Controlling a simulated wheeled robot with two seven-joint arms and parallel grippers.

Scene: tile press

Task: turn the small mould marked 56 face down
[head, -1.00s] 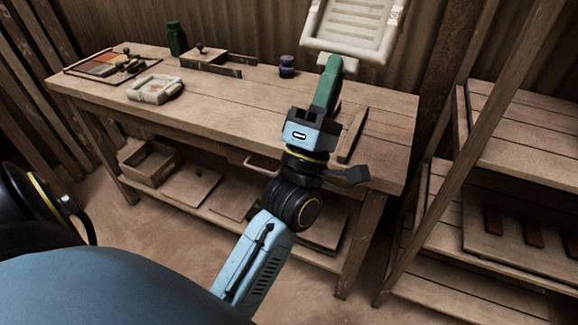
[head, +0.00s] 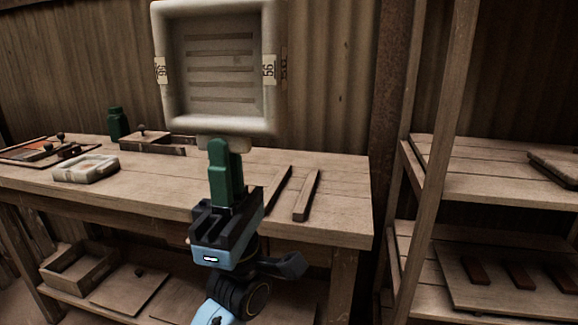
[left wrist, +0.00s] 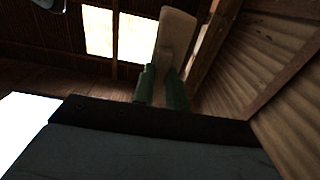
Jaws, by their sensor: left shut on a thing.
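The small mould (head: 215,70) is a pale, square, hollow block with a ribbed floor. Labels reading 56 show on its left and right sides in the head view. It is held up on edge above the bench, its hollow face turned toward the head camera. My left gripper (head: 225,150), with green fingers, is shut on the mould's lower edge. In the left wrist view the green fingers (left wrist: 162,85) grip the pale mould (left wrist: 177,35), seen nearly edge-on. My right gripper is in neither view.
The wooden bench (head: 335,225) stands behind and below the mould. Another pale mould (head: 86,168), a green bottle (head: 118,123) and a wooden frame (head: 165,148) stand on its left. Two wooden strips (head: 307,196) lie right of my gripper. Shelves (head: 480,180) stand at the right.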

